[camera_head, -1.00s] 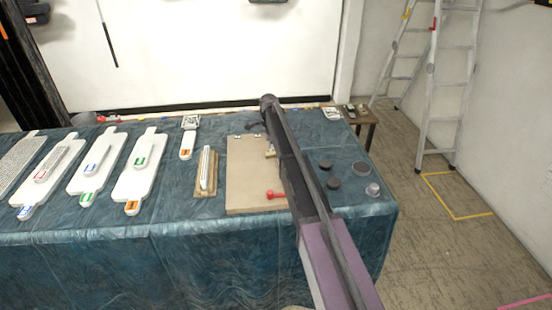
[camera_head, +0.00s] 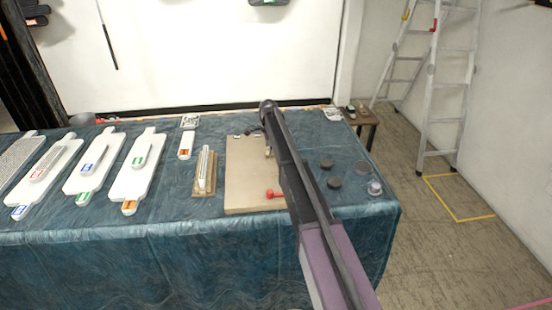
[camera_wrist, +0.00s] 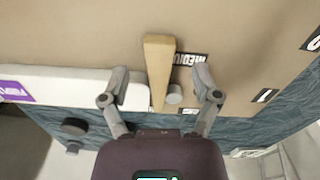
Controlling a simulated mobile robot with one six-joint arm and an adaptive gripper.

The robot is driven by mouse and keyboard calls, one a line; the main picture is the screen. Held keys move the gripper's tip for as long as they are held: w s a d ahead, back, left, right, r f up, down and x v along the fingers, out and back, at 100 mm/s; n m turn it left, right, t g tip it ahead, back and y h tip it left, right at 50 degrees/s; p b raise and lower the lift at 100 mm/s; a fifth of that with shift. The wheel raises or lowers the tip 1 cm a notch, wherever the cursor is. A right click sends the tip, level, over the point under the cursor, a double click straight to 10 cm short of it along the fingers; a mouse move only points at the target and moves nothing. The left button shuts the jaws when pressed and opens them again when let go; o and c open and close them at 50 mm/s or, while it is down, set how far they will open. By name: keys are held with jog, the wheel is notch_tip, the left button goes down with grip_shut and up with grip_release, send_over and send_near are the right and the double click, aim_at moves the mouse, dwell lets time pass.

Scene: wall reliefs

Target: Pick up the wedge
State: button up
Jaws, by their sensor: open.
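A tan wooden wedge (camera_wrist: 158,65) shows in the wrist view, wider at the top of the picture and narrower toward my gripper. It lies over a brown board. My gripper (camera_wrist: 160,82) is open, with one finger on each side of the wedge, apart from it. A small grey cylinder (camera_wrist: 174,95) sits just right of the wedge, also between the fingers. In the head view my arm reaches over the brown board (camera_head: 243,180) and hides part of it. The gripper's fingers and the wedge are not clear there.
A white bar (camera_wrist: 70,85) lies left of the wedge, near the left finger. A red piece (camera_head: 274,194) lies on the board beside my arm. Dark discs (camera_head: 334,183) lie right of the arm. Several white paddle-shaped boards (camera_head: 138,165) lie on the blue cloth-covered table (camera_head: 200,262).

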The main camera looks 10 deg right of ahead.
jog(key=shift+f+b, duration=0.8)
jog(key=shift+f, duration=0.35)
jog(key=c, duration=1)
